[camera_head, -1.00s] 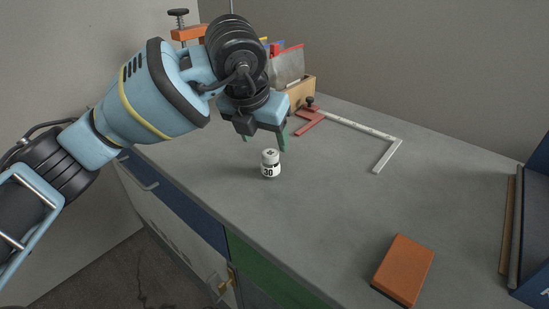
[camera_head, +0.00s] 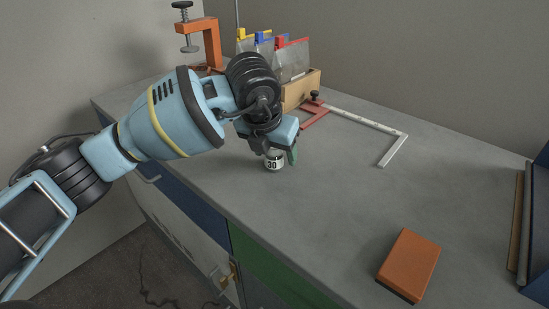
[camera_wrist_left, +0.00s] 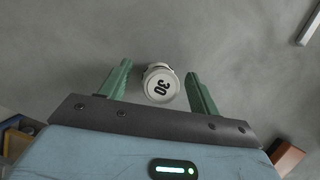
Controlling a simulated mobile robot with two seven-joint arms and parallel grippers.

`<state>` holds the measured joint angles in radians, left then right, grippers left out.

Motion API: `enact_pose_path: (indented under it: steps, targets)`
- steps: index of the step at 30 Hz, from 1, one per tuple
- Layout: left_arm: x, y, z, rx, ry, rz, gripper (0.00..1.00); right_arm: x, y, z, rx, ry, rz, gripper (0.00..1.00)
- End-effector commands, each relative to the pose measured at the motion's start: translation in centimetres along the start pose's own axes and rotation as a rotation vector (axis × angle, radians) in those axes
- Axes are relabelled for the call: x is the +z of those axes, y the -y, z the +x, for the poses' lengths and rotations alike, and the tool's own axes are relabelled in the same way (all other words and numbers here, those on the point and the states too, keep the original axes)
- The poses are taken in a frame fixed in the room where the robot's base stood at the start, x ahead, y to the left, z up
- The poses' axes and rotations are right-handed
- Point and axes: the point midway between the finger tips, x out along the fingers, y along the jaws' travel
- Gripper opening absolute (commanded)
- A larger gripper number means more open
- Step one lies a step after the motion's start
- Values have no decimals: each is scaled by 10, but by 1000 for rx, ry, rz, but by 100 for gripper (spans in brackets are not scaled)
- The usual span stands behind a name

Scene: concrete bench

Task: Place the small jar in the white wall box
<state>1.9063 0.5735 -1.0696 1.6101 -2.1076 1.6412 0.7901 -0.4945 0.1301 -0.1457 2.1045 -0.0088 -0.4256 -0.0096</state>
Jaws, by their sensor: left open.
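The small jar (camera_head: 273,164) is white with a dark "30" on it and stands upright on the grey bench. In the left wrist view the jar (camera_wrist_left: 161,84) shows its round lid between the two green fingers of my left gripper (camera_wrist_left: 160,92). The fingers are open, with a gap on each side of the jar. In the head view my left gripper (camera_head: 281,157) is low over the jar and hides its top. No white wall box shows in these frames. My right gripper is not in view.
An orange clamp (camera_head: 212,45) and a wooden box (camera_head: 300,89) with bagged items stand at the back. A red-and-white square (camera_head: 365,122) lies behind the jar. An orange block (camera_head: 409,262) lies front right. A blue bin (camera_head: 541,235) stands at the right edge. The bench middle is clear.

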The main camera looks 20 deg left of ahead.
Motion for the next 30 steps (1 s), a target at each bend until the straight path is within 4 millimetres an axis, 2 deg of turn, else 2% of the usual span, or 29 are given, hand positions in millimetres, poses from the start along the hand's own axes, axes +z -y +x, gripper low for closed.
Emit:
enact_pose_path:
  steps: [5, 17, 25, 30]
  targets:
    - [0, 0, -1, -1, 1, 1, 62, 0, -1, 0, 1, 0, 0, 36]
    - [0, 0, -1, -1, 2, 1, 10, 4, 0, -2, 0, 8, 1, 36]
    - [1, 0, -3, -1, 2, 1, 9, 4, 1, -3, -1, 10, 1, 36]
    - [6, 0, -13, -1, 4, 1, 9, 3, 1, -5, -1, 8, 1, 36]
